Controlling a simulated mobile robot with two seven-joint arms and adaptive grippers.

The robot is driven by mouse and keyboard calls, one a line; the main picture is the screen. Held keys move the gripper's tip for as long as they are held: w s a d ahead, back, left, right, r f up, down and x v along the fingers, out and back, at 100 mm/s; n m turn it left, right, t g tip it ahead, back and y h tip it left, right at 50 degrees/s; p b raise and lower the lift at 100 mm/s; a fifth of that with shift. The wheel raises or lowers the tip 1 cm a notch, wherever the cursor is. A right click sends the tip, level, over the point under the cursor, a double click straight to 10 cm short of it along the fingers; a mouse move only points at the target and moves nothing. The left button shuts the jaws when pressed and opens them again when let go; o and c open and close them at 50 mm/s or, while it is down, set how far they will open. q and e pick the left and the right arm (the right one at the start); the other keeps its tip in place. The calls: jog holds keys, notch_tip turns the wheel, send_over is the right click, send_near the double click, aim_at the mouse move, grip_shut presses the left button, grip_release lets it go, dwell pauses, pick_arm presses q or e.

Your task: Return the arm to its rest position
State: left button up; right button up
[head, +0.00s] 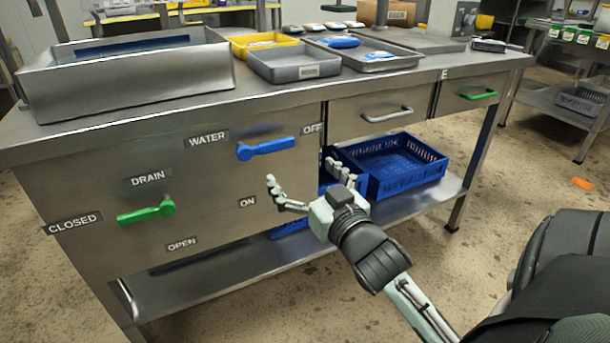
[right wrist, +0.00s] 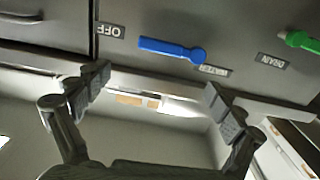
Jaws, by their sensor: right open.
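My right gripper (head: 308,178) is open and empty in front of the steel workbench, right of the ON label and below the blue water handle. It also shows in the right wrist view (right wrist: 152,90), fingers wide apart with nothing between them. The blue water handle (head: 265,148) lies nearly level, its free end to the right toward the OFF label; it also shows in the right wrist view (right wrist: 172,50). The green drain handle (head: 146,212) points left toward the CLOSED label. My left gripper is not in view.
The bench top holds a steel sink (head: 130,80), a yellow tray (head: 262,44), a grey tray (head: 293,66) and a steel tray (head: 385,60) with blue items. A blue crate (head: 400,180) stands on the lower shelf (head: 225,268). Open floor (head: 270,315) lies in front.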

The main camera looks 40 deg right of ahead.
jog(key=shift+s+a, duration=0.1)
jog(key=shift+s, duration=0.4)
notch_tip(320, 180, down, 18)
jog(key=s+a+n+g+y+p, duration=0.1)
jog(key=s+a+g+p, duration=0.2)
jog(key=g, duration=0.4)
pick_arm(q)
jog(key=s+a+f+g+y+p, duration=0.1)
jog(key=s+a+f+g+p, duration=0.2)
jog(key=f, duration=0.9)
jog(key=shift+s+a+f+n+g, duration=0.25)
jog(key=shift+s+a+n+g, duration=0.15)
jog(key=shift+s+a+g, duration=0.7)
pick_arm(e)
jog(key=s+a+f+n+g+y, duration=0.1)
jog(key=s+a+f+g, duration=0.1)
jog(key=s+f, duration=0.4)
jog(key=s+a+f+n+g+y, duration=0.1)
jog(key=s+a+f+n+g, duration=0.1)
jog(key=s+f+g, duration=0.3)
notch_tip(320, 180, down, 2)
jog(key=shift+s+a+f, duration=0.25)
jog(key=shift+s+a, duration=0.15)
jog(key=shift+s, duration=0.1)
